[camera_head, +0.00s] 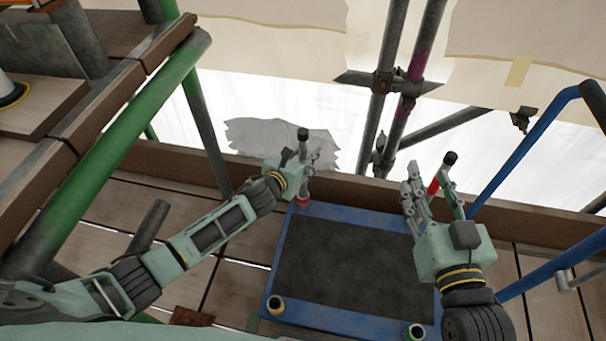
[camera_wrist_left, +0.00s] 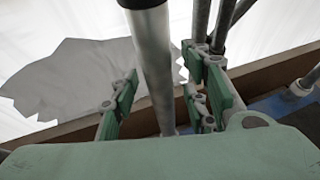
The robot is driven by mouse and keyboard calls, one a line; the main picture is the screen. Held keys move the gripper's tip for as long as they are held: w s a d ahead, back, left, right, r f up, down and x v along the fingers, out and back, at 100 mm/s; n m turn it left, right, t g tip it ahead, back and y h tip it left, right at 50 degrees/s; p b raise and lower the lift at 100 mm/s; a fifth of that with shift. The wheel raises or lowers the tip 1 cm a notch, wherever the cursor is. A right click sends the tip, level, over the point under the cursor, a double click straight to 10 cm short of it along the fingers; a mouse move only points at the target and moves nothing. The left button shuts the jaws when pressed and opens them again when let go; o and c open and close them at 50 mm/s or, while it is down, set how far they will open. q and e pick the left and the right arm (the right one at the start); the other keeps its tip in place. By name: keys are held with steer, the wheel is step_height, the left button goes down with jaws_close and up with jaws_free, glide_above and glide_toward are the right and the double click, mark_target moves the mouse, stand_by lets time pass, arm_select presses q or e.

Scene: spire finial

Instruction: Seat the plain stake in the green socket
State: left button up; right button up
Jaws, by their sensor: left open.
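The plain stake (camera_head: 303,137), a bare grey metal rod with a dark top, stands upright in the red-ringed socket (camera_head: 303,201) at the mat's back left corner. My left gripper (camera_head: 306,163) is open at the stake. In the left wrist view the plain stake (camera_wrist_left: 154,65) rises between the spread fingers (camera_wrist_left: 160,105); its foot is hidden. The green socket (camera_head: 415,332) is at the front right corner, partly cut by the picture's bottom edge, and looks empty. My right gripper (camera_head: 431,196) is open around a red-banded stake (camera_head: 433,187) with a black top, whose foot is hidden.
The blue-rimmed board (camera_head: 318,313) has a dark mat (camera_head: 345,262) with a clear middle. A yellow socket (camera_head: 275,305) is at its front left corner. Scaffold poles (camera_head: 393,90) rise behind, a green pole (camera_head: 110,150) stands left, and blue rails (camera_head: 520,155) stand right.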

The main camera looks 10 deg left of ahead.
arm_select(q)
steer(key=shift+c, duration=0.4)
jaws_close()
